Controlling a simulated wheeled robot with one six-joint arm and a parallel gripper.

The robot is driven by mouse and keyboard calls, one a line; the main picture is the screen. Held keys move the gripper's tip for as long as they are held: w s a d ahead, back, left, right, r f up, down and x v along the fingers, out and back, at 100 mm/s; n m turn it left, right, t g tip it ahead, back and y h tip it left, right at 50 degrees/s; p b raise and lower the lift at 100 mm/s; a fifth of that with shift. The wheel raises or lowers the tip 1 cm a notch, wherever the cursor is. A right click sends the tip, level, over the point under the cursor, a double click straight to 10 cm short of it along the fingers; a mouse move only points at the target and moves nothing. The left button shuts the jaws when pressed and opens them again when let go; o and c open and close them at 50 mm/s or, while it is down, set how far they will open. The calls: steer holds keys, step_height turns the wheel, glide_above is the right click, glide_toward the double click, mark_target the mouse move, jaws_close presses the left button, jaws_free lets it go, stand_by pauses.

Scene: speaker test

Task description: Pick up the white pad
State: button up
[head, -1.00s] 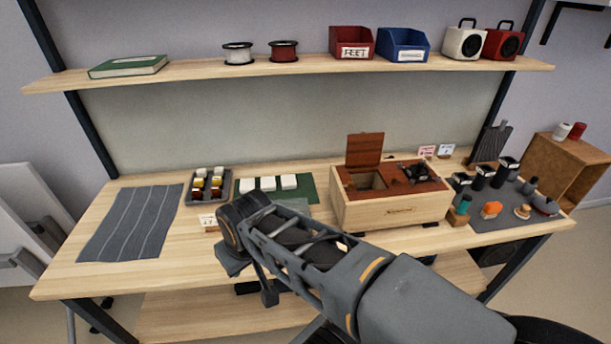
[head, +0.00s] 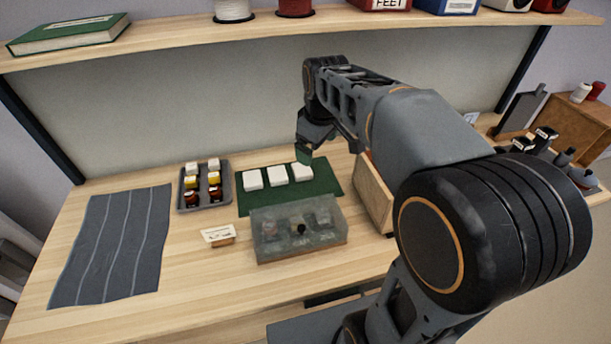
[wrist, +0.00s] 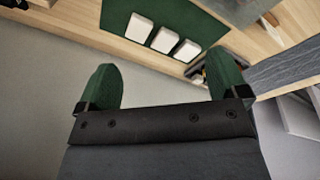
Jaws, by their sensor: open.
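Three white pads lie in a row on a dark green mat (head: 322,183): a left pad (head: 253,179), a middle pad (head: 277,175) and a right pad (head: 302,172). My gripper (head: 304,155) is just behind and above the right pad in the head view, its tips partly hidden there. In the wrist view my gripper's two green fingers (wrist: 164,75) are wide apart with nothing between them. The three pads also show there beyond the fingertips, the middle one (wrist: 164,40) roughly in line with the gap. I cannot tell the height above the mat.
A clear lidded box (head: 298,232) stands in front of the mat. A grey tray (head: 207,208) of small jars is to the left, with a label card (head: 219,236) and a grey striped cloth (head: 110,245). A wooden box (head: 374,194) stands right, partly behind my arm.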

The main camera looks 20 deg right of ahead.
steer(key=shift+o, duration=0.6)
steer(key=w+f+n+g+b, duration=0.1)
steer(key=w+f+n, duration=0.3)
steer(key=w, duration=0.6)
steer(key=shift+w+d+f+n+b, duration=0.15)
steer(key=shift+w+d+n+b, duration=0.05)
steer(key=shift+n+b, duration=0.55)
steer(key=n+g+b, duration=0.1)
steer(key=n+b, duration=0.1)
steer(key=n, duration=0.2)
glide_above(302, 168)
step_height(302, 168, down, 5)
steer(key=shift+n, duration=0.45)
step_height(302, 168, down, 9)
steer(key=shift+w+a+r+b, duration=0.1)
steer(key=shift+a+r+b, duration=0.05)
steer(key=shift+b, duration=0.85)
steer(key=shift+f+b, duration=0.45)
steer(key=shift+f, duration=2.5)
steer(key=c, duration=0.8)
steer(key=shift+r, duration=0.15)
